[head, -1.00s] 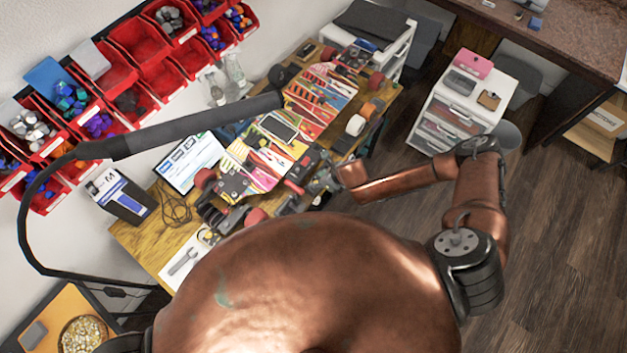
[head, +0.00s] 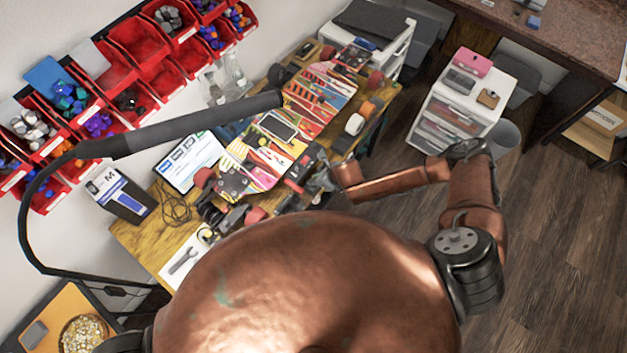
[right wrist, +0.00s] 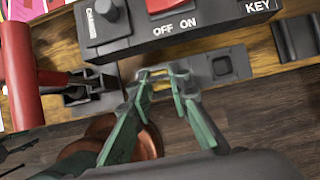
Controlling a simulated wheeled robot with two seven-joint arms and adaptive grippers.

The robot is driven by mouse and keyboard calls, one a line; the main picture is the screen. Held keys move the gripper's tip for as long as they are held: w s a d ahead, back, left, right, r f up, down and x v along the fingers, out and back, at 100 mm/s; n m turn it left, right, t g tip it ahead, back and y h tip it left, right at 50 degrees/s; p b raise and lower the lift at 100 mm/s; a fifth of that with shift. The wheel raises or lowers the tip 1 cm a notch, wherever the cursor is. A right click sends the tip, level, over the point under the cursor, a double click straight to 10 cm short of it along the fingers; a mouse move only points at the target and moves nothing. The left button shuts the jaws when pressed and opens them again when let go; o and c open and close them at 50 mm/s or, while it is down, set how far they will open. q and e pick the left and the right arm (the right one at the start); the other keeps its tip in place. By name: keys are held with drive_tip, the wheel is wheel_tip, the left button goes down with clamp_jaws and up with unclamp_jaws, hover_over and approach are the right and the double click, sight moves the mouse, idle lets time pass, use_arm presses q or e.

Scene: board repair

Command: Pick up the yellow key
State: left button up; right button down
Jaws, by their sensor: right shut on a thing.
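The yellow key (right wrist: 161,86) shows as a small yellowish piece between my right fingertips in the right wrist view. My right gripper (right wrist: 164,78) is shut on it, and the fingers hide part of it. The gripper is at a grey plate at the table's edge, just in front of a dark device. I cannot tell whether the key is clear of the plate. In the head view my right gripper (head: 322,181) is at the table's right edge, and the key cannot be made out. My left gripper is not in view.
The dark device (right wrist: 190,22) is marked CHARGE, OFF ON and KEY. A red-handled tool (right wrist: 20,75) lies left of my fingers.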

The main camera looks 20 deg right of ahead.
drive_tip(key=shift+r, duration=0.1)
idle(0.3)
drive_tip(key=shift+r, duration=0.6)
drive_tip(key=s+d+r+b, duration=0.1)
drive_tip(key=s+d+r, duration=0.4)
drive_tip(key=s+r, duration=0.6)
drive_tip(key=shift+s+d+r+b, duration=0.2)
drive_tip(key=shift+s+r+b, duration=0.2)
drive_tip(key=shift+s, duration=0.55)
drive_tip(key=shift+f, duration=0.1)
